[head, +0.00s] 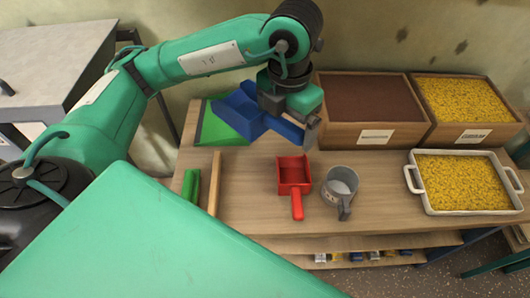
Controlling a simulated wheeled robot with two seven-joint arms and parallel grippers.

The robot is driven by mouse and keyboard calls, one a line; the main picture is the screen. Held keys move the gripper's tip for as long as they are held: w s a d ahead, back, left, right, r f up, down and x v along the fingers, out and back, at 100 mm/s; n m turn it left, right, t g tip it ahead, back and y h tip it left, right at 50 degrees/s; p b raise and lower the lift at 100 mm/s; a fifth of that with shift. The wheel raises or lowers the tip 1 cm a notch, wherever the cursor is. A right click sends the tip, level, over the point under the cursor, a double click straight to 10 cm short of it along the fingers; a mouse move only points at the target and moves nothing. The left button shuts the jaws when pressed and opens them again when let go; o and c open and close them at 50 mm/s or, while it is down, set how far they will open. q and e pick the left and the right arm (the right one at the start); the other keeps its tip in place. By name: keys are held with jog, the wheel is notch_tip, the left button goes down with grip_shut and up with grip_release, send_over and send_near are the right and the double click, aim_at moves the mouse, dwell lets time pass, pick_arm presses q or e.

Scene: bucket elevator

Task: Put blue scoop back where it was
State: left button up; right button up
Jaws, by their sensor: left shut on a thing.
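The blue scoop (240,111) is held in the air above the back left part of the wooden table. My left gripper (297,121) is shut on its blue handle, and the scoop's pan points left. The gripper hides part of the handle. A red scoop (292,172) lies on the table below and in front of the gripper, its handle toward the front. A grey metal scoop or cup (341,184) stands to the right of the red one. My right gripper is not in view.
A green pan-like thing (216,128) lies under the blue scoop, partly hidden. A green bar (191,186) and a wooden strip (214,184) lie at the left. A brown-filled crate (421,134), a yellow-filled crate (478,132) and a white tray (470,211) occupy the right.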

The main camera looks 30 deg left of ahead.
pick_arm(q)
notch_tip(320, 180, down, 20)
jog(key=p, duration=0.2)
jog(key=shift+s+r, duration=0.15)
jog(key=shift+r, duration=0.05)
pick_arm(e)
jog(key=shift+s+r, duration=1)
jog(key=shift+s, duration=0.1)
